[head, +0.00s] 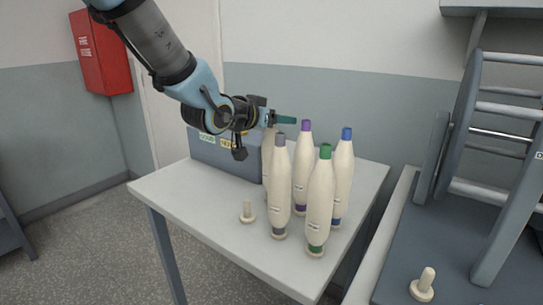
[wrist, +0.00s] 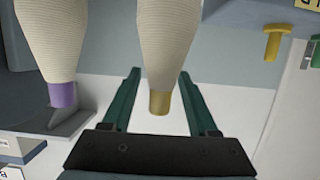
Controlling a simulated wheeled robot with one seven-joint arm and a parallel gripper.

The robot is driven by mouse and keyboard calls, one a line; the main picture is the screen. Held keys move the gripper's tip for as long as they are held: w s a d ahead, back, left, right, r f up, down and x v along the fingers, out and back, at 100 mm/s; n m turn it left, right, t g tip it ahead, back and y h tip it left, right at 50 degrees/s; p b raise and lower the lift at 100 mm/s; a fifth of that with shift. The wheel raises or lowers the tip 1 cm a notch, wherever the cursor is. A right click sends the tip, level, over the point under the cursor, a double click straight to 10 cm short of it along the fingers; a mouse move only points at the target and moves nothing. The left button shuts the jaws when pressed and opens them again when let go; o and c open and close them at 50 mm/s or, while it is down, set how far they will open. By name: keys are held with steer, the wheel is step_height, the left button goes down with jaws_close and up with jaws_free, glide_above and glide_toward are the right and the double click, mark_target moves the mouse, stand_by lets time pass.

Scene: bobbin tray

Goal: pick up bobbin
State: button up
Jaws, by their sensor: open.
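Several cream bobbins stand upright on the table (head: 190,205) in the head view, with grey (head: 281,185), purple (head: 301,175), green (head: 320,200) and blue (head: 343,175) tips. Another bobbin (head: 267,160) stands behind the grey-tipped one, mostly hidden. My gripper (head: 285,119) is at the height of the bobbin tops, above the back of the group. In the wrist view, my open gripper (wrist: 160,72) has one green finger on each side of a yellow-tipped bobbin (wrist: 160,50), with gaps visible beside its tip. The purple-tipped bobbin (wrist: 52,45) is outside the fingers, at left.
A grey bin (head: 225,158) with labels stands at the table's back left. A machine with rollers (head: 508,108) and another peg (head: 423,285) are at right. The table's left front is clear.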

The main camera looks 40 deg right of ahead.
steer(key=shift+c, duration=0.3)
jaws_close()
stand_by(1.0)
